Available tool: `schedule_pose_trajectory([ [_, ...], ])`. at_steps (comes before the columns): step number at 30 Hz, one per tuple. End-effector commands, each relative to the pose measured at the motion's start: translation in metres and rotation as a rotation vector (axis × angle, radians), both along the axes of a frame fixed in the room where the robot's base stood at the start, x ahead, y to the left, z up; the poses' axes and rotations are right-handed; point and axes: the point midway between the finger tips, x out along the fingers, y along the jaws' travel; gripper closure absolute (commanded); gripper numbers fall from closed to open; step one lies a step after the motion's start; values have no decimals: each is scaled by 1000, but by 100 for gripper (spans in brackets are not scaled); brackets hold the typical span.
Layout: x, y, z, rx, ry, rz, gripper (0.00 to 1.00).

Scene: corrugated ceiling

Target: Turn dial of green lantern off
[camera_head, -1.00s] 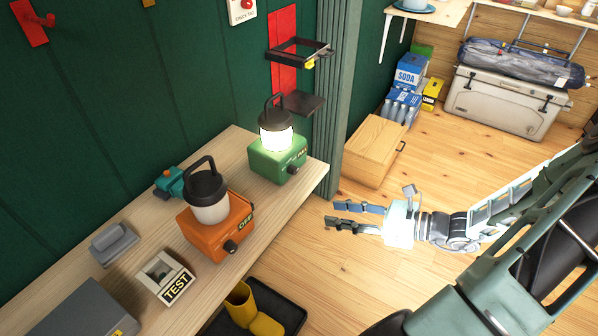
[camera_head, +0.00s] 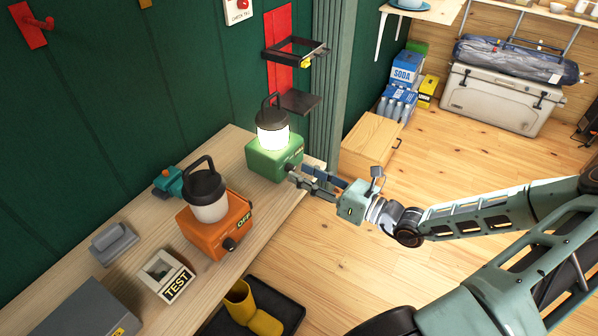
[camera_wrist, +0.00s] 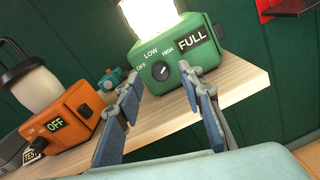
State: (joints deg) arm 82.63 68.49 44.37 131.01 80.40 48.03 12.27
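The green lantern (camera_head: 273,154) stands on the wooden bench near its right end, its lamp glowing white. In the wrist view the green lantern (camera_wrist: 168,50) shows a label reading FULL and a black dial (camera_wrist: 161,72) with OFF, LOW and HIGH marked around it. The dial's pointer is aimed toward the HIGH side. My gripper (camera_head: 296,174) is open in front of the lantern's dial side. In the wrist view its two fingers (camera_wrist: 163,88) are spread to either side of the dial, a little short of it. Nothing is between them.
An orange lantern (camera_head: 213,226), unlit and labelled OFF, stands to the left on the bench (camera_head: 236,150). A TEST box (camera_head: 165,275) and a teal object (camera_head: 168,181) sit near it. A wooden box (camera_head: 368,146) stands on the floor behind my gripper.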

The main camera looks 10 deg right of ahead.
Motion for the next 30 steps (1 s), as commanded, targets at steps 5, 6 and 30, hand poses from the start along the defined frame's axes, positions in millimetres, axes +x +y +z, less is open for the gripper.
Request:
schedule_pose_trajectory([
  [5, 12, 11, 0, -1, -1, 1, 65],
  [6, 14, 13, 0, -1, -1, 1, 65],
  [30, 15, 13, 0, -4, -3, 0, 100],
])
